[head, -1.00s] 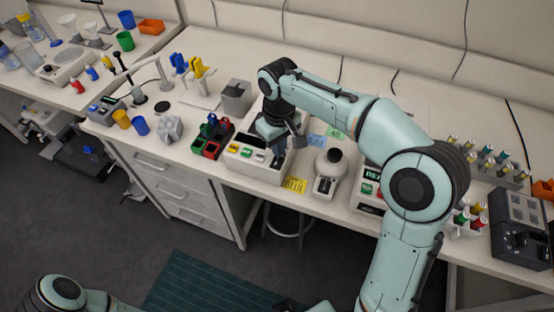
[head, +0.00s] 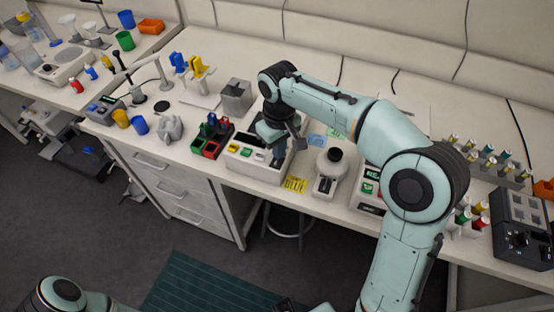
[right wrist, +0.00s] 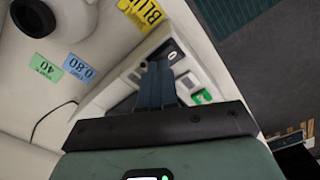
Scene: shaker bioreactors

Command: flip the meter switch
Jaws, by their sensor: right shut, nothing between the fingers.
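A white, sloped meter box (head: 232,163) stands near the bench's front edge, with a green and a yellow patch and pale keys on its face. It also shows in the right wrist view (right wrist: 112,92), with a green patch, pale keys and a dark panel (right wrist: 172,53) bearing a small white mark. My right gripper (head: 279,158) is over the right part of the box, fingers down. In the right wrist view its fingers (right wrist: 156,72) are together and empty, close to the panel. They hide part of the face; contact and the switch's position cannot be told. My left gripper is not clearly visible.
A white device with a dark knob (head: 335,156) stands right of the box, and a yellow label (head: 295,184) lies between them. A dark rack with coloured compartments (head: 211,140) is close on the left. A grey block (head: 236,98) stands behind.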

